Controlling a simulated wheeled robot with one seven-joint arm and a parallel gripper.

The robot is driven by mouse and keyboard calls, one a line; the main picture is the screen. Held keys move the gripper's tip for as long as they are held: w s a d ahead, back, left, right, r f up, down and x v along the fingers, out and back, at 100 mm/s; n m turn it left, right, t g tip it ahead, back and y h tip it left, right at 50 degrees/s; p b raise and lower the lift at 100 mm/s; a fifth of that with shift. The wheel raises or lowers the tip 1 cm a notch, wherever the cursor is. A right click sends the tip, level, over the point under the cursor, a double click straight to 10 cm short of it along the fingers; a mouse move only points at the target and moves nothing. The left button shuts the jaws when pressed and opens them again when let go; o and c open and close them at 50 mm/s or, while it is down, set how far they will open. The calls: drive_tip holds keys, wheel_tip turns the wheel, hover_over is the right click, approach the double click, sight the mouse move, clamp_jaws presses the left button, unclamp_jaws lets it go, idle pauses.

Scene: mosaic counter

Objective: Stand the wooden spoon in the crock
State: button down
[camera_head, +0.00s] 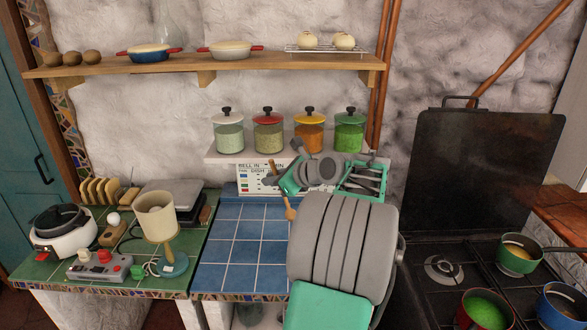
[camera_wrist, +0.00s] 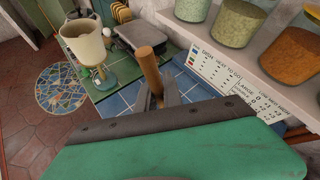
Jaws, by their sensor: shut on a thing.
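The wooden spoon (camera_head: 290,212) is held above the blue-tiled counter in the head view, handle end up and bowl down, slightly tilted. My gripper (camera_head: 285,186) is shut on its handle. In the wrist view the handle (camera_wrist: 149,72) rises between the grey fingers of my gripper (camera_wrist: 157,98); the bowl is hidden there. I cannot pick out a crock for certain. A cream, open-topped cylinder (camera_head: 155,214) stands on a stem with a blue base, left of the spoon, and looks like a lamp. It also shows in the wrist view (camera_wrist: 84,42). My arm hides part of the counter.
The blue tiles (camera_head: 240,250) left of my arm are clear. Several lidded jars (camera_head: 268,135) stand on a low shelf behind. A hob with pots (camera_head: 519,255) is at right. A white cooker (camera_head: 62,231) and a control box (camera_head: 100,268) are at left.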

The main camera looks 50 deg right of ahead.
drive_tip(key=shift+h, duration=0.3)
drive_tip(key=shift+s+d+f+b, duration=0.4)
drive_tip(key=shift+s+d+f, duration=0.15)
drive_tip(key=shift+s+d, duration=0.25)
drive_tip(key=shift+s+d+f+b, duration=0.4)
drive_tip(key=shift+s+d+f, duration=0.1)
drive_tip(key=shift+s+d, duration=0.25)
drive_tip(key=a+f+b, duration=0.1)
drive_tip(key=f+b, duration=0.1)
drive_tip(key=b, duration=0.1)
drive_tip(key=shift+w+a, duration=0.15)
drive_tip(key=shift+s+d+f, duration=0.2)
drive_tip(key=shift+d+f, duration=0.3)
drive_tip(key=shift+f, duration=1.1)
drive_tip(key=shift+s+d+f, duration=0.15)
drive_tip(key=shift+d+f, duration=0.35)
drive_tip(key=shift+f, duration=1.1)
drive_tip(key=shift+s+d+f, duration=0.2)
drive_tip(key=shift+d+f, duration=0.3)
drive_tip(key=shift+f, duration=1.1)
drive_tip(key=c, duration=1.4)
unclamp_jaws()
drive_tip(key=shift+o, duration=0.4)
drive_tip(key=o, duration=0.7)
